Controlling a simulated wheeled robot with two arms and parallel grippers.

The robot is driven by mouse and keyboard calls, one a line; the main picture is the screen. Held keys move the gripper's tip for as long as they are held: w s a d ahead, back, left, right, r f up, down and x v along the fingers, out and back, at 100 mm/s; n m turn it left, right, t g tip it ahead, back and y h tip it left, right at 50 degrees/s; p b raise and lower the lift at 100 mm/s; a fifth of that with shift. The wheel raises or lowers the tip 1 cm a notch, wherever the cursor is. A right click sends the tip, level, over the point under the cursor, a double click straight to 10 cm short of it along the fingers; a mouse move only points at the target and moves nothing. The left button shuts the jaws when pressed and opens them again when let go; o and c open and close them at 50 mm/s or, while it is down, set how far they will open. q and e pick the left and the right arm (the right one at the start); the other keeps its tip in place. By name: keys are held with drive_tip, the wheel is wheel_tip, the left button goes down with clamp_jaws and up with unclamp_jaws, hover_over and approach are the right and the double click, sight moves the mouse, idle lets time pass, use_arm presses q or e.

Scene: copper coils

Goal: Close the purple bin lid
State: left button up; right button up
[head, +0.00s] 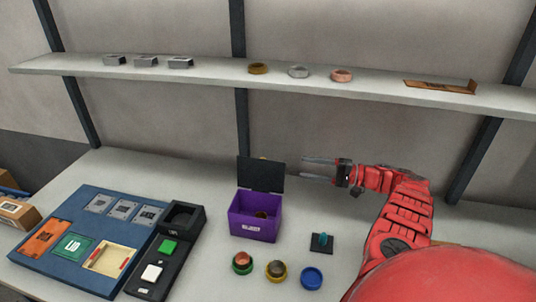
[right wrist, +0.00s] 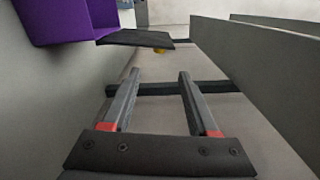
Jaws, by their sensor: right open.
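The purple bin (head: 254,226) stands on the table with its dark lid (head: 261,175) raised, hinged at the back edge. A brownish round item (head: 261,214) lies inside it. In the right wrist view the purple bin (right wrist: 65,18) is at the upper left and the lid (right wrist: 135,38) is seen nearly edge-on. My right gripper (head: 306,169) is open and empty, to the right of the raised lid, fingers pointing left at it. Its fingers (right wrist: 158,75) are apart from the lid. A small yellow part (right wrist: 161,50) shows behind the lid. My left gripper is out of view.
A shelf (head: 380,93) with blocks and rings runs above the table. In front of the bin stand several coloured round holders, one of them blue (head: 312,278). A black base with a teal knob (head: 321,242) is right of the bin. A blue board (head: 60,258) lies left.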

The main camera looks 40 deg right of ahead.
sight(268, 162)
drive_tip(key=p+x, duration=0.3)
drive_tip(key=x, duration=0.9)
drive_tip(key=shift+w+a, duration=0.15)
drive_tip(key=shift+w, duration=0.05)
drive_tip(key=shift+w+a+f, duration=0.1)
drive_tip(key=shift+w+a, duration=0.2)
drive_tip(key=shift+w, duration=0.1)
clamp_jaws()
idle(0.5)
